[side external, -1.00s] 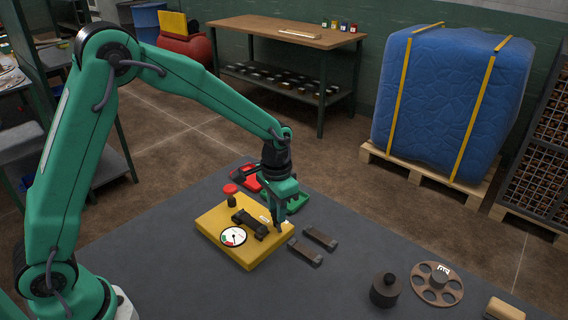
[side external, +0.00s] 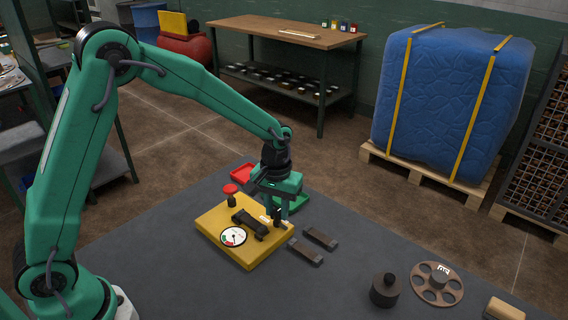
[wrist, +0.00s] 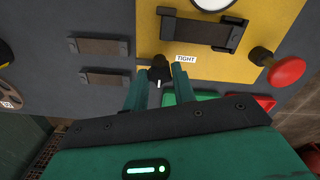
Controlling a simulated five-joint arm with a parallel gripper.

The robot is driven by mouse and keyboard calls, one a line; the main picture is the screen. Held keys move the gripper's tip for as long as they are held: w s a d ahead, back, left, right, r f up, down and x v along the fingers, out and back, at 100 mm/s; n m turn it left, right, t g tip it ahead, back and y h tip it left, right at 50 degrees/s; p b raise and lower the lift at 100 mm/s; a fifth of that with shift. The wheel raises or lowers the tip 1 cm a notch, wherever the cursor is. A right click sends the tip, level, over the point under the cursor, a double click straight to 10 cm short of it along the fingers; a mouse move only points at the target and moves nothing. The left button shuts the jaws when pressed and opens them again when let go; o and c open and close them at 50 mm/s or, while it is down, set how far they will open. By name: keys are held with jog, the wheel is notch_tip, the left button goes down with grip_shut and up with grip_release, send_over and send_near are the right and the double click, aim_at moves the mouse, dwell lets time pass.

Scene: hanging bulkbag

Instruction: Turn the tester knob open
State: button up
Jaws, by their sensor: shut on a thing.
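The yellow tester (side external: 228,222) lies on the dark table, with a round dial gauge (side external: 233,237), a black clamp (side external: 249,224) and a red mushroom button (side external: 230,189) on top. The small black tester knob (wrist: 160,68) stands at the tester's edge, with a white mark on the side nearest my gripper in the wrist view. A "TIGHT" label (wrist: 186,59) is beside the knob. My gripper (wrist: 164,72) is shut on the knob, one finger on each side. In the side external view my gripper (side external: 281,213) is over the tester's right corner and largely hides the knob.
Two dark flat bars (side external: 305,252) lie just right of the tester. A red tray (side external: 243,173) and a green tray (side external: 297,203) are behind it. A dark weight (side external: 385,290) and a holed brown disc (side external: 437,284) sit at the table's right. The front middle is clear.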

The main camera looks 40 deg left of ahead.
aim_at(277, 211)
jog(key=shift+w+r, duration=0.1)
jog(key=shift+r, duration=0.05)
jog(key=o, duration=1)
jog(key=shift+r, duration=3.85)
